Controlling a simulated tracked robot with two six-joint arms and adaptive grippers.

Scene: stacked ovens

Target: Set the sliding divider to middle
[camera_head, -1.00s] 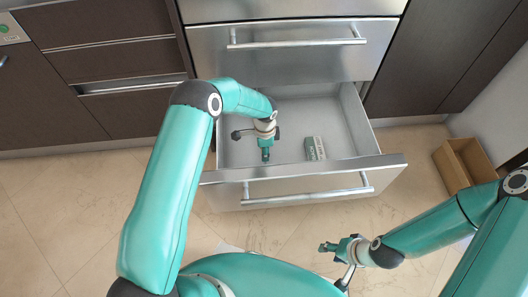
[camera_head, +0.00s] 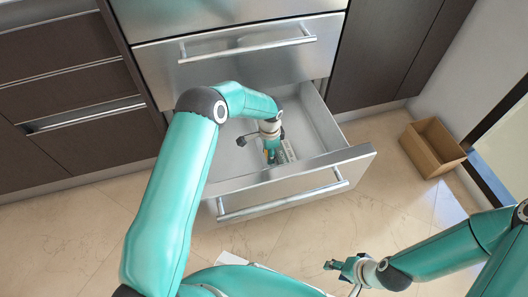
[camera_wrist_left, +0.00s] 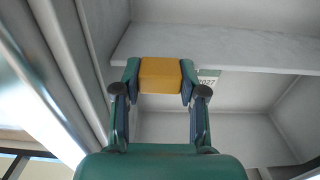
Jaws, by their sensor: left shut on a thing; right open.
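My left gripper (camera_head: 270,156) is down inside the open drawer (camera_head: 312,108). In the left wrist view (camera_wrist_left: 160,75) its two fingers are shut on a yellow block (camera_wrist_left: 160,75). A pale grey panel (camera_wrist_left: 240,48) runs across just behind and beside the block. It looks like the sliding divider, but I cannot tell for sure, nor whether the block is fixed to it. In the head view my arm hides much of the drawer's left part. My right gripper (camera_head: 338,264) is open and empty, outside the drawer over the floor.
An open cardboard box (camera_head: 432,147) stands on the floor at the right. Floor before the drawer is clear.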

